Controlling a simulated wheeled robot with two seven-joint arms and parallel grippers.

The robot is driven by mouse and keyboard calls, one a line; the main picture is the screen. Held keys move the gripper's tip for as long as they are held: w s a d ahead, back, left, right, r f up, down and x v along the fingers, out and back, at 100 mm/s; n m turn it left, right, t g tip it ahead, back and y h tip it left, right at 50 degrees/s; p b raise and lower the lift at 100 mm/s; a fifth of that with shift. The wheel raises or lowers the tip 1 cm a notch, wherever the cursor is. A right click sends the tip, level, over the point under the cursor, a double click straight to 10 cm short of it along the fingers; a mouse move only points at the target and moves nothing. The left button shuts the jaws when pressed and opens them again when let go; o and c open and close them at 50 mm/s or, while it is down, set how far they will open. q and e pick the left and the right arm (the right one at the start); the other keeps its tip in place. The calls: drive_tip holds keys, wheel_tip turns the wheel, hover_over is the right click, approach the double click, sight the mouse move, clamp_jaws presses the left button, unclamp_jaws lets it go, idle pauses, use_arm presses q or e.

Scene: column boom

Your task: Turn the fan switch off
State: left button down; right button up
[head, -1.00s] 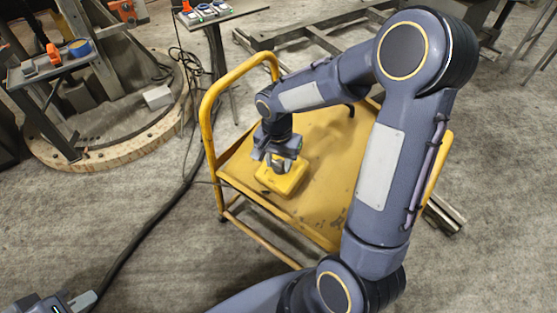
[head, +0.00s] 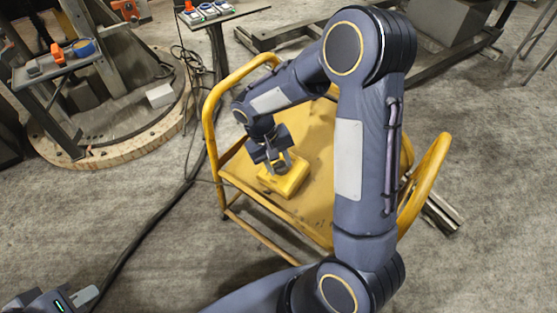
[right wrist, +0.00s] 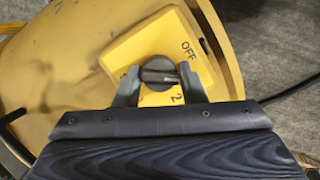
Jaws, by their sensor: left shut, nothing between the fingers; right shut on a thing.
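The fan switch is a yellow box (head: 291,183) on the yellow cart-like body (head: 318,140). It also shows in the right wrist view (right wrist: 133,45), with "OFF" at its upper right and a "2" below that. Its round black knob (right wrist: 158,72) has a raised bar lying roughly level across that picture. My right gripper (head: 280,169) is over the box, and its fingers in the wrist view (right wrist: 159,83) are shut on the knob. Another label left of the knob is partly hidden. My left gripper (head: 86,297) is shut and empty at the lower left, far from the switch.
A yellow tubular handle (head: 212,120) rises left of the switch, and another (head: 428,180) stands at the right. A black cable (head: 150,225) crosses the floor. A small table with a control panel (head: 205,12) stands behind. The floor at lower left is mostly clear.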

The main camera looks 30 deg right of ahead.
drive_tip(key=n+h, duration=0.1)
drive_tip(key=n, duration=0.3)
drive_tip(key=shift+a+n+h+p, duration=0.1)
drive_tip(key=shift+n+h+p, duration=0.45)
drive_tip(key=shift+n, duration=1.15)
drive_tip(key=shift+f, duration=0.1)
drive_tip(key=o, duration=0.9)
drive_tip(key=shift+o, duration=0.3)
drive_tip(key=v, duration=0.8)
drive_tip(key=shift+s+a+f, duration=0.1)
drive_tip(key=shift+s, duration=0.05)
